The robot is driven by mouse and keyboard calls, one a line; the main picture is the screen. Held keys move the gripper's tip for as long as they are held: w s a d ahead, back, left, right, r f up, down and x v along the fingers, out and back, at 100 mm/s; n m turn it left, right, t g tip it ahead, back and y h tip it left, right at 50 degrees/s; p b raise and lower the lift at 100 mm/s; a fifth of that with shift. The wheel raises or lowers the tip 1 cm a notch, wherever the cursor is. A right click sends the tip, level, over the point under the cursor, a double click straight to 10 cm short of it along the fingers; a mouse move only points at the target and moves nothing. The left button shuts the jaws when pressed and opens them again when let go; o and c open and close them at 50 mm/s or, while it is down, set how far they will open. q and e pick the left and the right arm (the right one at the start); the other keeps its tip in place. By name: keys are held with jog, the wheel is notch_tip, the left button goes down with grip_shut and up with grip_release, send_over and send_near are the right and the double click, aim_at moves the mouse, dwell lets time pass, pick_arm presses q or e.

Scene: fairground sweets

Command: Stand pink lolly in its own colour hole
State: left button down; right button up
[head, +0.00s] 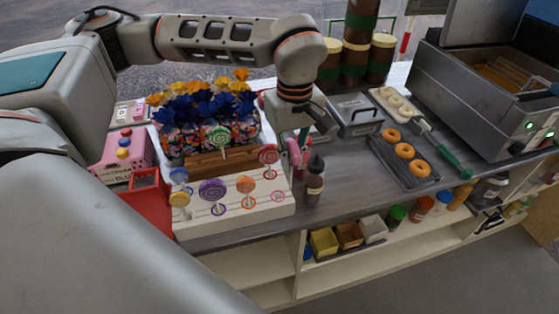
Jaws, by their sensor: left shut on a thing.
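The white lolly stand (236,221) sits on the counter with coloured rings around its holes. A pink ring (277,197) is at its right end, with no lolly in it. My left gripper (293,143) points down just beyond the stand's right end, shut on the pink lolly (294,153). The lolly is partly hidden by the fingers, and its stick's lower end is hard to make out. It is behind and right of the pink ring. My right gripper is not in view.
A dark bottle (314,183) is close right of the gripper. A doughnut tray (417,178) lies further right.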

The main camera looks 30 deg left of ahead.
pick_arm(q)
jog(key=n+b, duration=0.1)
jog(key=n, duration=0.4)
jog(key=s+a+n+b, duration=0.1)
jog(key=n, duration=0.5)
jog(key=s+a+f+n+b, duration=0.1)
jog(key=n+b, duration=0.1)
jog(key=n, duration=0.4)
jog(key=shift+s+a, duration=0.1)
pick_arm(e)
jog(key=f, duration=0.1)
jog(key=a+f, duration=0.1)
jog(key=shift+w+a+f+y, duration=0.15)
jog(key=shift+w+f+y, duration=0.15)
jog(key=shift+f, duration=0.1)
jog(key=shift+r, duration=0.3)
pick_arm(q)
jog(key=shift+f, duration=0.1)
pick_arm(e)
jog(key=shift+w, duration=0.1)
pick_arm(q)
jog(key=shift+f, duration=0.25)
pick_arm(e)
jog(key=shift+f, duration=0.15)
